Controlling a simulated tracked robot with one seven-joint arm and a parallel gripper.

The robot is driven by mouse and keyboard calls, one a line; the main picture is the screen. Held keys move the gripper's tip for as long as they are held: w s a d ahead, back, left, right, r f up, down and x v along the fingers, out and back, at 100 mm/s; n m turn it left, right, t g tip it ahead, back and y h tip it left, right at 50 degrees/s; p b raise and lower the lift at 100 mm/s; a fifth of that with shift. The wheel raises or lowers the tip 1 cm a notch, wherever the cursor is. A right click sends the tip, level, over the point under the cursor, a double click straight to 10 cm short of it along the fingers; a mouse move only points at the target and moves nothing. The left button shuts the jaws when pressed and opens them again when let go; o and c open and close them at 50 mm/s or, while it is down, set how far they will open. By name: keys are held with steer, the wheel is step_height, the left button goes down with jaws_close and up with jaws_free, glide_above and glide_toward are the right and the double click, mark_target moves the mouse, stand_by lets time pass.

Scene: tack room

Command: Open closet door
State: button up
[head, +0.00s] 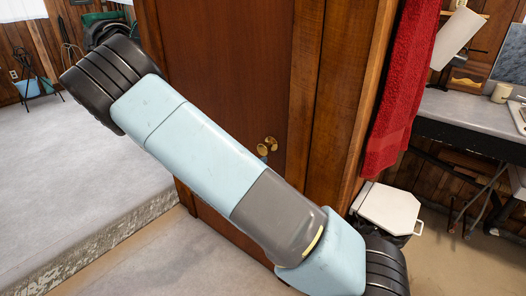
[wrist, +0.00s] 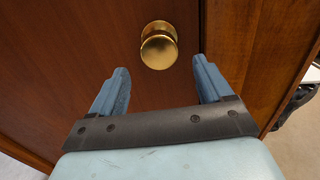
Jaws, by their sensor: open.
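The closet door (head: 225,60) is dark reddish-brown wood and looks shut against its frame. Its round brass knob (head: 268,145) sits low near the right edge of the door, just above my arm in the head view. In the wrist view the knob (wrist: 158,48) is in the upper middle, just beyond my gripper (wrist: 161,68). The two blue fingers are open, one to each side below the knob, with nothing between them. In the head view my arm hides most of the gripper; only a bit of blue finger shows beside the knob.
A red towel (head: 402,85) hangs right of the wooden door frame (head: 318,95). Below it stands a white-lidded box (head: 388,210). A counter (head: 475,112) is at the right. A raised carpeted step (head: 70,245) is at the left.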

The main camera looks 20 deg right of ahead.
mark_target(262, 151)
steer(key=x, duration=0.7)
steer(key=shift+c, duration=0.4)
